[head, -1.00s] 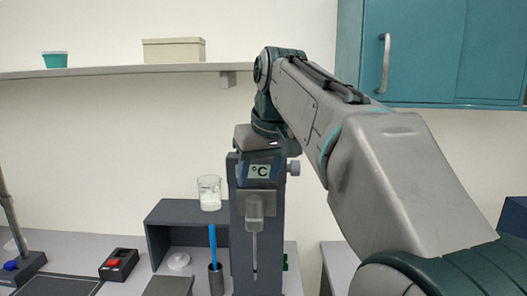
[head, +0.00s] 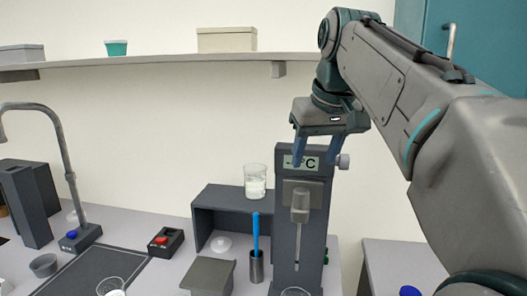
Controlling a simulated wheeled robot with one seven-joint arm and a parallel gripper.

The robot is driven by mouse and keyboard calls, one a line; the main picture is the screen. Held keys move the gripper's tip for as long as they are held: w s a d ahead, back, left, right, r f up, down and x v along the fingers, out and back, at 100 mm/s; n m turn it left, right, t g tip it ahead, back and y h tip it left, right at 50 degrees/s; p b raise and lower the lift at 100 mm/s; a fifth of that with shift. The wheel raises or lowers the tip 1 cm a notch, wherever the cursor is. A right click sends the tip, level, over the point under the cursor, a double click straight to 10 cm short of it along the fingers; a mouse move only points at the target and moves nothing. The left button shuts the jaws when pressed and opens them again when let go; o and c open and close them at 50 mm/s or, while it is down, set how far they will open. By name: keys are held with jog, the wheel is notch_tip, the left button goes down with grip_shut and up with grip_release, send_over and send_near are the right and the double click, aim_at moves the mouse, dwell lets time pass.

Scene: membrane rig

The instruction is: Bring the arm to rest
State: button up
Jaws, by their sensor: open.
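My gripper (head: 315,162) hangs from the raised arm in the head view, pointing down. Its two blue fingers are apart, with nothing seen between them. It shows in front of the top of a dark upright stand (head: 286,225) with a "°C" plate (head: 300,163). I cannot tell whether the fingers touch the stand.
A beaker (head: 255,181) with white contents stands on a dark shelf box (head: 228,199). A cup with a blue stick (head: 256,266), a red-button box (head: 166,241) and a curved tap-like pipe (head: 62,150) stand on the bench. A wall shelf (head: 150,63) runs behind.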

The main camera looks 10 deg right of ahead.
jog(key=s+f, duration=0.5)
jog(key=f, duration=0.4)
jog(key=s+f+m, duration=0.1)
jog(key=s+f, duration=0.4)
jog(key=f, duration=0.5)
jog(key=s+f, duration=0.5)
jog(key=f, duration=0.5)
jog(key=shift+s+a+f+m+g+h, duration=0.2)
jog(key=shift+a+m+g+h, duration=0.1)
jog(key=shift+a+g, duration=0.1)
